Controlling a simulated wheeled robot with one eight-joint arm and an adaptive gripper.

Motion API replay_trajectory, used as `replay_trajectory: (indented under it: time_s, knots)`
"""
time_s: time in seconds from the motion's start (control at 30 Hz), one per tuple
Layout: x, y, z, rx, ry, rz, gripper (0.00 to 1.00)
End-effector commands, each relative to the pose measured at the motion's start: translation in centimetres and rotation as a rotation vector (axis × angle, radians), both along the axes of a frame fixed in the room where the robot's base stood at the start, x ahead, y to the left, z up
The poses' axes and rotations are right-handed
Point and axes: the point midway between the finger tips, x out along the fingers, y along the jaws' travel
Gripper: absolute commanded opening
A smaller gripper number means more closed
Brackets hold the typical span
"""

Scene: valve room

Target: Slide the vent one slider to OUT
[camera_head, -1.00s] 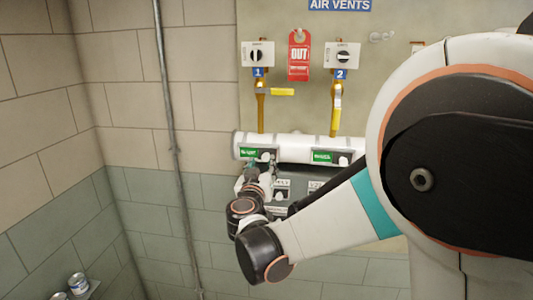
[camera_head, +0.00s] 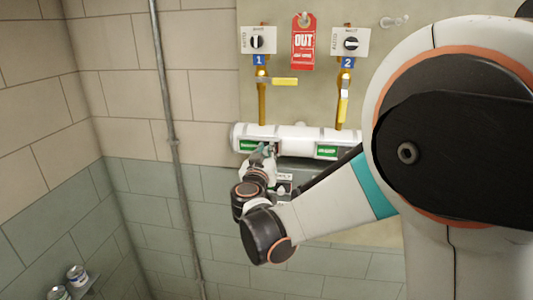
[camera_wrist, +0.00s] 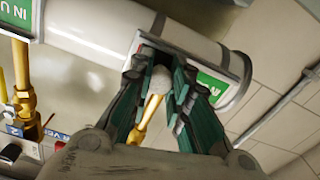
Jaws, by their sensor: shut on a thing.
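The vent one slider is on the white pipe under the yellow-handled valve marked 1. Its round pale knob (camera_wrist: 160,78) shows between my fingers in the wrist view. Its green label (camera_head: 250,146) is uncovered on the left side in the head view; the same label shows partly behind a finger in the wrist view (camera_wrist: 212,88). My gripper (camera_wrist: 157,74) is shut on the knob, with a finger on each side. In the head view my gripper (camera_head: 268,150) reaches up to the pipe, and the knob is hidden there.
The white pipe (camera_head: 295,136) also carries the vent two slider with a green label (camera_head: 326,151). Above are valve 1's yellow handle (camera_head: 285,81), valve 2's handle (camera_head: 344,103) and a red OUT tag (camera_head: 303,42). A grey conduit (camera_head: 172,125) runs down the left wall.

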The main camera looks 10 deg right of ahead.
Motion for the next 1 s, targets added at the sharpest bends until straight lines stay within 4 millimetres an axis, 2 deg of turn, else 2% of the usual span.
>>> replay_trajectory:
  time_s: [0.27, 0.6, 0.87, 0.9, 0.97, 1.0]
  knots:
    - [0.2, 0.6, -0.1, 0.002, 0.001, 0.002, 0.0]
    - [1.9, 6.1, -0.2, 0.002, 0.0, 0.002, 0.0]
    - [2.0, 6.3, 0.0, 0.002, 0.001, 0.003, 0.0]
    - [2.0, 6.3, 0.0, 0.002, 0.0, 0.003, 0.21]
    - [2.0, 6.3, 0.0, 0.002, 0.0, 0.004, 0.34]
    - [2.0, 6.3, 0.0, 0.002, 0.0, 0.004, 0.35]
